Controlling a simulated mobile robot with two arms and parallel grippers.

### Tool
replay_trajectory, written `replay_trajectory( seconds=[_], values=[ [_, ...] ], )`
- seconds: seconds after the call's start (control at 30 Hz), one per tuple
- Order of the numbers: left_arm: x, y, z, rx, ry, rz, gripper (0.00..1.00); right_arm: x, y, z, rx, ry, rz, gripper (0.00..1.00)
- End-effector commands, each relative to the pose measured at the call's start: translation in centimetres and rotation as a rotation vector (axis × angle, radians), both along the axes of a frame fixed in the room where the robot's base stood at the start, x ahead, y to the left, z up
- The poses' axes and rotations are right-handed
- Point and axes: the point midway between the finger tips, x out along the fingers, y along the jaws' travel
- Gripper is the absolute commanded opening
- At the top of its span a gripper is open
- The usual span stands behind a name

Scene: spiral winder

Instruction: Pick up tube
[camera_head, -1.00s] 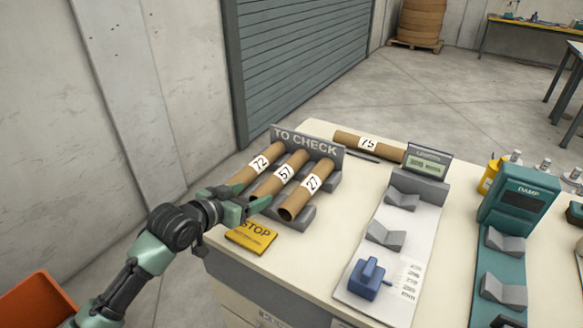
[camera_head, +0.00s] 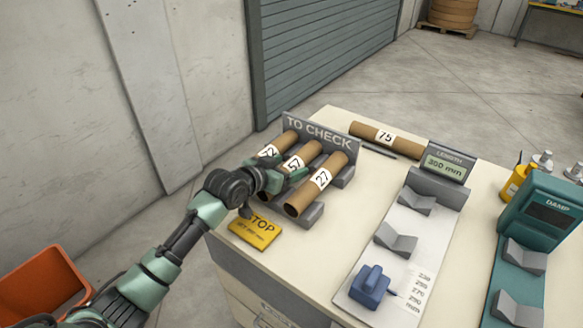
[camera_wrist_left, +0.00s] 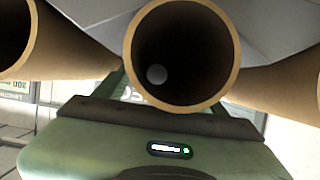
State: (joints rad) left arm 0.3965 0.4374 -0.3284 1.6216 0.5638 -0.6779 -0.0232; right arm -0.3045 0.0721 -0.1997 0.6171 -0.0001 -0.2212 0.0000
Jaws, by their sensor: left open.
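Three brown cardboard tubes lie side by side on the grey TO CHECK rack (camera_head: 322,133): 72 (camera_head: 284,139), 57 (camera_head: 306,151) and 27 (camera_head: 328,172). My left gripper (camera_head: 286,176) is open at the near end of tube 57, between its neighbours. In the left wrist view, the hollow end of the middle tube (camera_wrist_left: 233,58) is large and centred just above my gripper body. The fingertips are mostly hidden there, and I cannot tell whether they touch the tube. A fourth tube, 75 (camera_head: 364,129), lies on the table behind the rack. My right gripper is not visible.
A yellow STOP card (camera_head: 256,231) lies just below the gripper. To the right are the length gauge (camera_head: 445,167) with grey cradles, a blue block (camera_head: 369,286) and the teal DAMP device (camera_head: 550,213). An orange bin (camera_head: 42,285) stands lower left.

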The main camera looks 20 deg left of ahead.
Motion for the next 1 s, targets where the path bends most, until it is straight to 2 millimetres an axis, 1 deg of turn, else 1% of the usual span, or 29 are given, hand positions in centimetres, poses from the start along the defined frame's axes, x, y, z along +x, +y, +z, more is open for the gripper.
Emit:
replay_trajectory(
  seconds=[0.1, 0.23, 0.27, 0.3, 0.37, 0.4, 0.5, 0.8, 0.87, 1.0],
  values=[
    [0.3, -0.1, -0.2, 0.0, 0.001, 0.0, 0.71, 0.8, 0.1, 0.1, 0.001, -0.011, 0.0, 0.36],
    [0.2, -0.1, -0.2, 0.001, 0.0, 0.0, 0.71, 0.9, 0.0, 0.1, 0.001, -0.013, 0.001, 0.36],
    [0.2, -0.1, -0.2, 0.001, 0.001, 0.0, 0.68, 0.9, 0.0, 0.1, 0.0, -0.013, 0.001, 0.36],
    [0.2, -0.1, -0.2, 0.001, 0.001, 0.0, 0.57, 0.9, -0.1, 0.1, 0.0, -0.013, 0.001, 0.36],
    [0.2, -0.1, -0.2, 0.001, 0.001, 0.0, 0.4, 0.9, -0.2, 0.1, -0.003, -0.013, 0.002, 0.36],
    [0.2, -0.1, -0.2, 0.0, 0.001, 0.0, 0.29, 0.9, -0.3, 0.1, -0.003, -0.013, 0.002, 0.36],
    [0.2, -0.1, -0.1, 0.0, 0.001, 0.0, 0.03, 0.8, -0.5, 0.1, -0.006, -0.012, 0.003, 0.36],
    [0.2, -0.1, 0.2, 0.001, -0.001, 0.0, 0.03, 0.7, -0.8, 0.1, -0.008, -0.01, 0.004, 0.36],
    [0.3, -0.1, 0.5, 0.0, -0.002, 0.0, 0.03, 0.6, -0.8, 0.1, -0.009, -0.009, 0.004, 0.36],
    [0.3, 0.0, 2.0, 0.002, -0.005, 0.0, 0.03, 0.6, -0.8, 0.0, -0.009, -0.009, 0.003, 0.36]
  ],
)
